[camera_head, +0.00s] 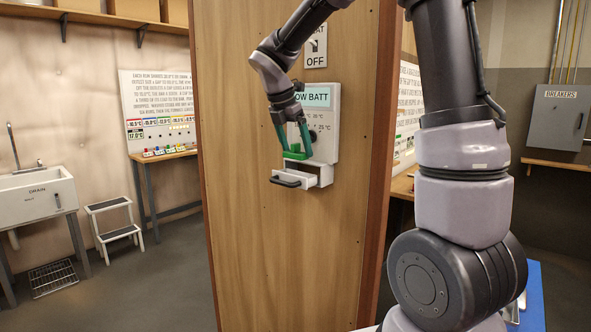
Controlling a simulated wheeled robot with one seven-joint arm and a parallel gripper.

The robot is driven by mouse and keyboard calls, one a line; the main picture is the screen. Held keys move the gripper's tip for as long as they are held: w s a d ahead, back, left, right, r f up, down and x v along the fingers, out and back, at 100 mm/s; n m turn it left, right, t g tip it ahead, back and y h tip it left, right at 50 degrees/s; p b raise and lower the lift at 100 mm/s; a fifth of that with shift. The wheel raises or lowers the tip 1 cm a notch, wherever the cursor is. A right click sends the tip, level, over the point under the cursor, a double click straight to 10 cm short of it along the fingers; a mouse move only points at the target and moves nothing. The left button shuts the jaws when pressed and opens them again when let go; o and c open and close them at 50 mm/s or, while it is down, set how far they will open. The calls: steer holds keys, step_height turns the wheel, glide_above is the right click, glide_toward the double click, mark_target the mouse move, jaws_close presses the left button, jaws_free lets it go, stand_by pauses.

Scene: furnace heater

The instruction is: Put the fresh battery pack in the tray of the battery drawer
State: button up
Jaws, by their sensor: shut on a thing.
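A white thermostat unit (325,112) with a "LOW BATT" display is on the wooden panel. Its battery drawer (318,181) stands pulled out at the bottom, with a dark handle (286,181) on its front. My gripper (293,146) has teal fingers pointing down, shut on a small green battery pack (297,154). The pack is just above the open drawer, in front of the unit's lower part. The tray inside the drawer is mostly hidden from this angle. I cannot tell whether the pack touches the drawer.
An "OFF" switch plate (315,47) is above the unit. My arm fills the right side and crosses the top. A sink (38,195), a step stool (115,225) and a bench (165,155) with small coloured items stand at left. A grey breaker box (557,117) hangs at right.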

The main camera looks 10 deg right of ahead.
mark_target(293, 159)
steer(key=shift+f, duration=3.15)
steer(key=o, duration=1.1)
steer(key=v, duration=1.2)
steer(key=shift+s+d+r+m+t+y, duration=0.15)
steer(key=shift+s+d+m+t+y, duration=1.1)
steer(key=shift+s+m, duration=2.85)
steer(key=shift+s+d+r+m+t+y, duration=0.2)
steer(key=shift+s+d+m+y, duration=0.5)
steer(key=shift+s+d+m, duration=3.25)
steer(key=shift+s+a+r+m+t+y, duration=0.25)
steer(key=shift+s+m+t+y, duration=1.05)
steer(key=shift+m, duration=5.35)
